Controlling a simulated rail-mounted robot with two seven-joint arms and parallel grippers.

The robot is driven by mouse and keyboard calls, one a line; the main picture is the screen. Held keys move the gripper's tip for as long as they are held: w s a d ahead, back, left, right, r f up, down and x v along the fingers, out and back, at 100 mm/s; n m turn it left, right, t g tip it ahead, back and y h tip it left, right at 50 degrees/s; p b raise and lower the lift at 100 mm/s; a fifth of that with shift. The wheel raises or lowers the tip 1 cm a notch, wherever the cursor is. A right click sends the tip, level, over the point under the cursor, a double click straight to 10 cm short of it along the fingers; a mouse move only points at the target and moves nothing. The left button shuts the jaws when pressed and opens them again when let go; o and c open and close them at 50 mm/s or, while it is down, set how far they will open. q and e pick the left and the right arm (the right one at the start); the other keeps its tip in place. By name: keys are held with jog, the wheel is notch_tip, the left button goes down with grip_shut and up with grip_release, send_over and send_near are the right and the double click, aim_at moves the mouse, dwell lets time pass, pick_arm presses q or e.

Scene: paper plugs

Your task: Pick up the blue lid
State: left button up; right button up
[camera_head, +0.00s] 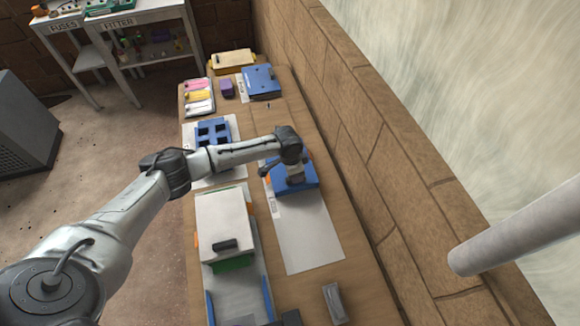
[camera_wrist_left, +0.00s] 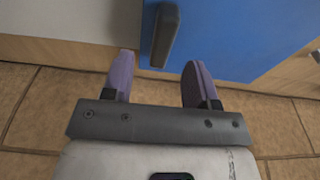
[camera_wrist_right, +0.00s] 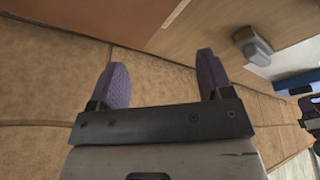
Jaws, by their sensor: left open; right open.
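A blue lid (camera_head: 310,178) lies flat on a white sheet on the bench in the head view, partly hidden by my left wrist. In the left wrist view the blue lid (camera_wrist_left: 235,40) fills the upper right, with a dark grey handle (camera_wrist_left: 164,36) at its left edge. My left gripper (camera_wrist_left: 157,62) is open, and the handle's near end appears between its fingertips. I cannot tell whether they touch. My right gripper (camera_wrist_right: 160,70) is open and empty in the right wrist view. It is outside the head view.
A blue tray with square holes (camera_head: 213,120), a cream lidded box (camera_head: 220,215) and a grey block (camera_head: 335,302) are on the bench. A blue box (camera_head: 262,82) is at the far end. A brick wall (camera_head: 375,140) bounds the bench on the right.

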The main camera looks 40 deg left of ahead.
aim_at(282, 184)
pick_arm(q)
jog(key=shift+w+f, duration=0.15)
jog(key=shift+f, duration=1)
jog(key=shift+w+f, duration=0.1)
jog(key=shift+f, duration=1)
grip_shut()
